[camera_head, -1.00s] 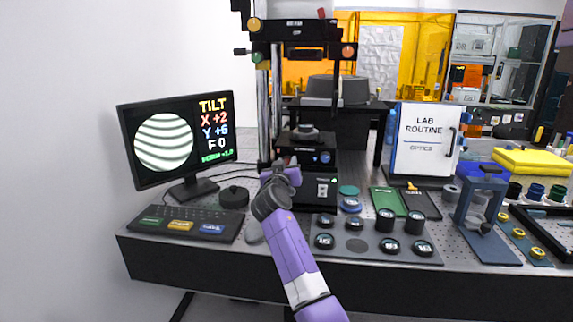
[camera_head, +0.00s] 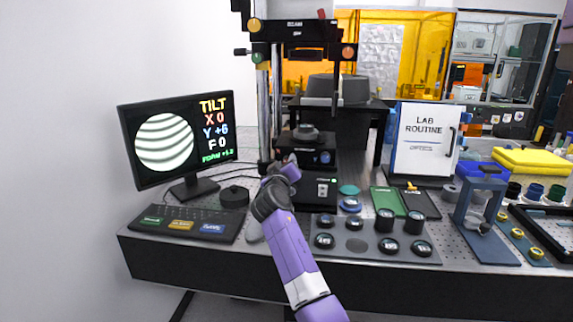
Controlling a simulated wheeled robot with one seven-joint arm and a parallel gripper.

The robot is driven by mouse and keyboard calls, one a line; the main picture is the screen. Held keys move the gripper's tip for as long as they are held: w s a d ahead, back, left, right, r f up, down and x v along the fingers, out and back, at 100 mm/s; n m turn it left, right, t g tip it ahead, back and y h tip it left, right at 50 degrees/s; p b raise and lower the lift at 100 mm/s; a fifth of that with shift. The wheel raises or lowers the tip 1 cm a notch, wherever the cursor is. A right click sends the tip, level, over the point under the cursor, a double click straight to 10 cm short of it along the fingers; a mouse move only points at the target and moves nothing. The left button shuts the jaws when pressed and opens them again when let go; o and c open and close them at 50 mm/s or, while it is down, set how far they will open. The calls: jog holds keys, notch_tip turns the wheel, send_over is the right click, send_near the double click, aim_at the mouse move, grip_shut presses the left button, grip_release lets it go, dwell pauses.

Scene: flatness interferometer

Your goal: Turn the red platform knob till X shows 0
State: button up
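The monitor (camera_head: 183,140) at the left shows TILT with X 0, Y +6 and F 0, beside a round pattern of curved light and dark fringes. The interferometer (camera_head: 310,150) stands behind my arm, with a platform on its lower front. My gripper (camera_head: 287,166) is at the left front of that platform. Its fingers are too small and too covered by my wrist to tell open from shut. The red platform knob is not visible; my gripper and wrist cover that spot. A blue knob (camera_head: 325,157) shows on the platform front.
A control panel (camera_head: 186,224) and a dark puck (camera_head: 234,197) lie left of my arm. A tray with several round optics (camera_head: 388,246) lies to the right. A white LAB ROUTINE binder (camera_head: 424,140) stands behind, and a blue stand (camera_head: 482,205) is farther right.

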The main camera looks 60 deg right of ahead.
jog(key=o, duration=0.4)
jog(key=shift+b+v, duration=0.5)
jog(key=shift+v, duration=3.45)
